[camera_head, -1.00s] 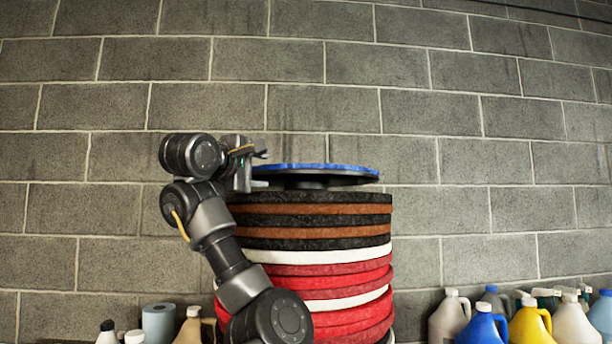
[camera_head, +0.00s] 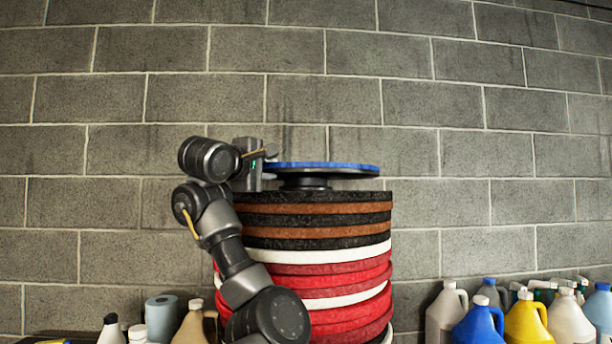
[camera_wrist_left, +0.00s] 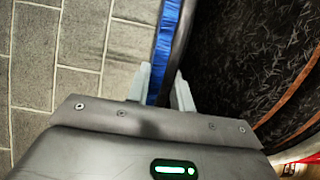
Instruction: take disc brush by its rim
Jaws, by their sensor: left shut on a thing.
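The disc brush (camera_head: 325,168) has a blue upper face and a dark underside with a hub. It lies flat on top of a tall stack of round pads (camera_head: 318,218) in black, brown, white and red. My left gripper (camera_head: 268,168) is at the left edge of the disc brush. In the left wrist view my left gripper (camera_wrist_left: 163,88) is shut on the rim of the disc brush (camera_wrist_left: 178,40), with one finger on the blue side and one on the dark side. My right gripper is not in view.
Several jugs and bottles (camera_head: 525,320) stand at the lower right. A blue-grey roll (camera_head: 160,318) and more bottles stand at the lower left. A grey block wall (camera_head: 480,110) is behind. The space above the disc brush is clear.

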